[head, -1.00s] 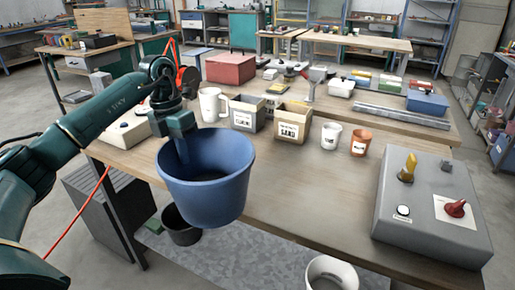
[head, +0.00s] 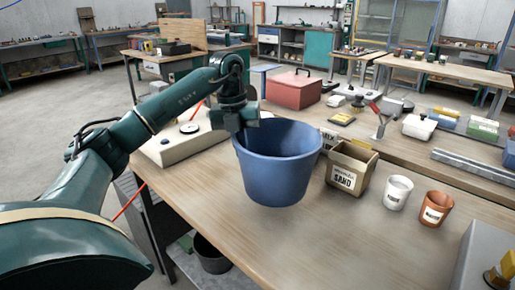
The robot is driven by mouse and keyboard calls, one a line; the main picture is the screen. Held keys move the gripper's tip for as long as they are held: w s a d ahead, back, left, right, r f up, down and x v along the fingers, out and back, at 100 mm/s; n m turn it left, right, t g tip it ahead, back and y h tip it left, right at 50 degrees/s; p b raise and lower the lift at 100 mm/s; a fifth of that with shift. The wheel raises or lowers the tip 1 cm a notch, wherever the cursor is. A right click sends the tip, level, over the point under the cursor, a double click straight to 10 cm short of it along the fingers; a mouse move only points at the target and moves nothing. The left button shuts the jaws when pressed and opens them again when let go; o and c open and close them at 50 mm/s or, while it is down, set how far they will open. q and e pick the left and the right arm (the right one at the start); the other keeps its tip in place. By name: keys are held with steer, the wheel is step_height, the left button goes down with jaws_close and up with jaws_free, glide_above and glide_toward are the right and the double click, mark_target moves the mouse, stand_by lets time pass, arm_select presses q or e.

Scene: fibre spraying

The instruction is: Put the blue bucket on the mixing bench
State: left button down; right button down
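The blue bucket (head: 278,170) is upright and over the wooden bench top (head: 330,230), near its left part. My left gripper (head: 241,128) is at the left side of the bucket's rim and is shut on it; the fingertips are mostly hidden at the rim. I cannot tell whether the bucket's base touches the bench top or hangs just above it. My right gripper is not in view.
A cardboard box marked sand (head: 349,172), a white cup (head: 397,192) and an orange cup (head: 435,209) stand right of the bucket. A beige device (head: 180,142) sits behind left. A dark bucket (head: 211,254) is below the bench. The front bench top is clear.

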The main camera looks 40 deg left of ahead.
arm_select(q)
steer(key=shift+f, duration=0.85)
step_height(320, 180, down, 4)
steer(key=shift+w, duration=0.1)
steer(key=c, duration=2)
jaws_free()
steer(key=shift+f, duration=0.25)
steer(key=shift+c, duration=0.2)
steer(key=o, duration=0.4)
step_height(320, 180, up, 12)
steer(key=s+a, duration=0.1)
steer(key=shift+a, duration=0.1)
